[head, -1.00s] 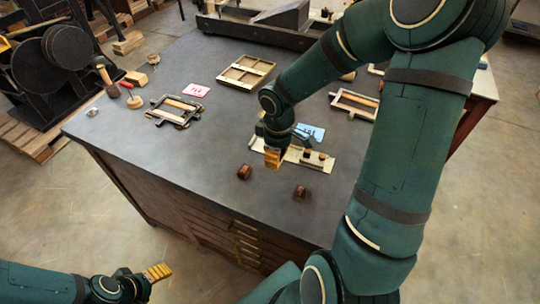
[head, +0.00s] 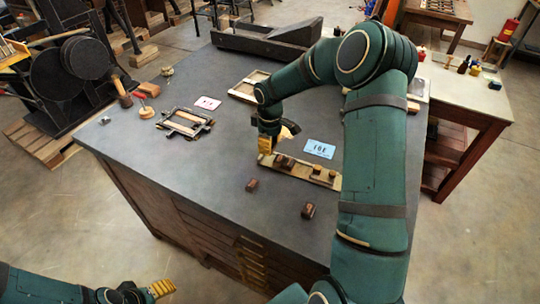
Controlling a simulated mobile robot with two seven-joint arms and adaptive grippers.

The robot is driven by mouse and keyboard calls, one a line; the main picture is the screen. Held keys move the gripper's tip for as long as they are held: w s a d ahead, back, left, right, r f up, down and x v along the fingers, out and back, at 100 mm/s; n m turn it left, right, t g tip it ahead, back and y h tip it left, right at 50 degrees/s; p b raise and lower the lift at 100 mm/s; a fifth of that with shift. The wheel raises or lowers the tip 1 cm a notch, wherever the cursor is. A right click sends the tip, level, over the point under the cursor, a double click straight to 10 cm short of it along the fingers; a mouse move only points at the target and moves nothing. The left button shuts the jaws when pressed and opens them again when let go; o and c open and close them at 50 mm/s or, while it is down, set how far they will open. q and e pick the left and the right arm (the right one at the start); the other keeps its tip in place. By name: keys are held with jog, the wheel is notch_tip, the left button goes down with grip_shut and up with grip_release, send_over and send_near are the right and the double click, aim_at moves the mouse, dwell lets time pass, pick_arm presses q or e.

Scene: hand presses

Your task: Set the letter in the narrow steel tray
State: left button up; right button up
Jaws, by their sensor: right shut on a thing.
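The narrow steel tray (head: 300,172) lies on the dark bench top, seen long and pale, with several small brown blocks (head: 285,162) in or on it. My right gripper (head: 266,146), with yellow fingertips, is at the left end of the tray. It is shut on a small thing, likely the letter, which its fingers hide. Two loose dark brown letter blocks lie on the bench in front of the tray, one on the left (head: 252,184) and one on the right (head: 308,210). My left gripper (head: 161,288) is low at the bottom left, off the bench; its opening is unclear.
A blue card (head: 319,148) lies behind the tray. My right arm covers the bench's right side. The front left of the bench is clear.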

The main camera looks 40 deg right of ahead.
aim_at(270, 159)
jog(key=shift+f, duration=2.25)
jog(key=shift+f, duration=0.1)
jog(key=shift+f+b, duration=0.15)
jog(key=shift+b, duration=0.15)
jog(key=o, duration=0.8)
notch_tip(270, 159, up, 13)
jog(key=shift+f+p, duration=0.2)
jog(key=shift+p, duration=0.45)
jog(key=shift+f, duration=0.1)
